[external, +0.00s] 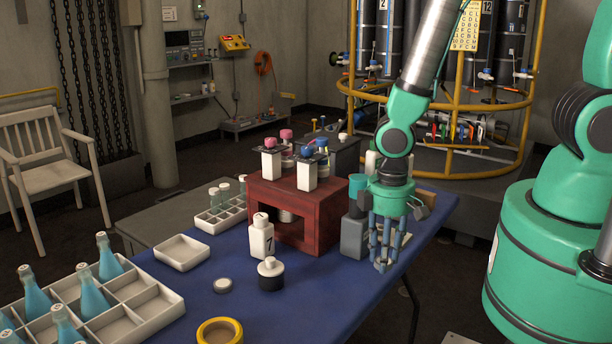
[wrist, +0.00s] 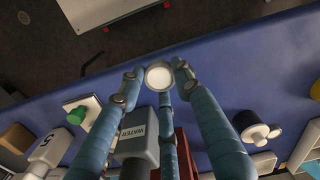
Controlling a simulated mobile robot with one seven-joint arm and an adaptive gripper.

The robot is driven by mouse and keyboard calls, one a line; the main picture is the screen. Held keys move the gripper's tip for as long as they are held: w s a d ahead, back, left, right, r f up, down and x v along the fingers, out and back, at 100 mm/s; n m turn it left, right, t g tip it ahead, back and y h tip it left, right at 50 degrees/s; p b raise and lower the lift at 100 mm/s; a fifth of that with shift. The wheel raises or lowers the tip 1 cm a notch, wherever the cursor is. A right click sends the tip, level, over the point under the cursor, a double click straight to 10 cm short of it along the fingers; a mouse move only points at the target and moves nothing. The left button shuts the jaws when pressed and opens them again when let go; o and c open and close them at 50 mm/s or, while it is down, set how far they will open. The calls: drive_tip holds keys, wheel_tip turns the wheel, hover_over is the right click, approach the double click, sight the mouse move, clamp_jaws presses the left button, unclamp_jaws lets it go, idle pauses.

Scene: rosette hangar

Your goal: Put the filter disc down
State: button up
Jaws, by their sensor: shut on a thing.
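My gripper (external: 384,262) has three blue fingers and hangs low over the right end of the blue table (external: 330,300). In the wrist view, the fingers close around a small round white disc (wrist: 159,75), the filter disc, at their tips. The disc cannot be made out in the external view, where the fingers hide it. Whether it touches the table cannot be told.
A grey block marked WATER (wrist: 136,143) stands close beside my fingers, next to a red box stand (external: 322,205). A black-and-white jar (external: 270,274), a bottle marked 7 (external: 261,238), a small round lid (external: 222,286) and a yellow ring (external: 219,332) stand further left. The front middle is clear.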

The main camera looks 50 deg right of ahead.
drive_tip(key=w+a+r+n+p, duration=0.15)
drive_tip(key=w+a, duration=0.25)
drive_tip(key=w, duration=0.4)
drive_tip(key=w+a+r, duration=0.2)
drive_tip(key=w+a, duration=0.1)
drive_tip(key=w, duration=0.5)
drive_tip(key=w+a+r+n+p, duration=0.15)
drive_tip(key=w+a, duration=0.25)
drive_tip(key=w, duration=0.5)
drive_tip(key=n+p, duration=0.1)
drive_tip(key=n, duration=0.1)
hover_over(183, 256)
drive_tip(key=shift+w+r, duration=0.1)
drive_tip(key=shift+r, duration=0.15)
drive_tip(key=shift+f, duration=0.1)
drive_tip(key=shift+f, duration=3.05)
drive_tip(key=shift+f+b, duration=0.35)
drive_tip(key=shift+f, duration=1.5)
drive_tip(key=shift+f, duration=0.2)
